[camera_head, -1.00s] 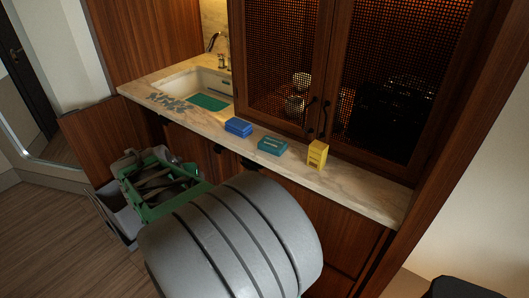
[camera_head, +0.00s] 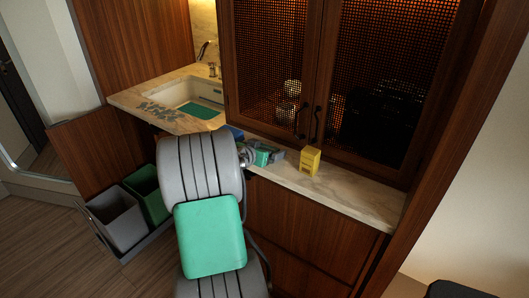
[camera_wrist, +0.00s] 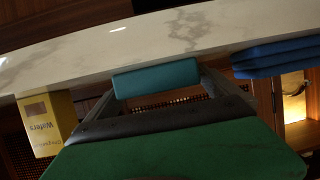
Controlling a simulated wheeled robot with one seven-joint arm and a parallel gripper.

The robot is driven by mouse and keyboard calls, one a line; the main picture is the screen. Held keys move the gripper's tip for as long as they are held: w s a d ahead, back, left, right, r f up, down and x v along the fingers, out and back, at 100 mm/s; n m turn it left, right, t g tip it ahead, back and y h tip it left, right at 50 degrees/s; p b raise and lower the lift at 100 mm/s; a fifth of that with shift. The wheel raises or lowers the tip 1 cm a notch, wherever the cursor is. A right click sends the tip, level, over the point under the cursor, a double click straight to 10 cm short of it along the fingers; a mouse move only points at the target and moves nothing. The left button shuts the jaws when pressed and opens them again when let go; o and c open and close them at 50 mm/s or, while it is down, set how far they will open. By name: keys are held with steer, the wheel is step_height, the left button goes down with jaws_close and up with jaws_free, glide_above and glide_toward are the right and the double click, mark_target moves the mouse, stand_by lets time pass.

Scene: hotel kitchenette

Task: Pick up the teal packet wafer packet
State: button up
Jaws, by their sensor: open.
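The teal packet (camera_head: 262,158) lies on the marble counter between a blue packet and a yellow box. In the wrist view the teal packet (camera_wrist: 156,79) shows one long side between my two dark fingers. My gripper (camera_head: 265,154) is open at the packet, with a finger towards each end of it; its fingers also show in the wrist view (camera_wrist: 160,84). I cannot tell whether the fingers touch it. My wrist and gripper hide part of the packet in the head view.
The yellow wafer box (camera_head: 310,161) stands to the right on the counter (camera_head: 350,193). Blue packets (camera_wrist: 278,58) lie on the other side, partly hidden by my arm in the head view. Cabinet doors (camera_head: 270,75) rise behind. The sink (camera_head: 195,95) and grey and green bins (camera_head: 118,215) are left.

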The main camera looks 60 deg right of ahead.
steer(key=shift+c, duration=0.3)
steer(key=c, duration=1.3)
steer(key=shift+r, duration=0.15)
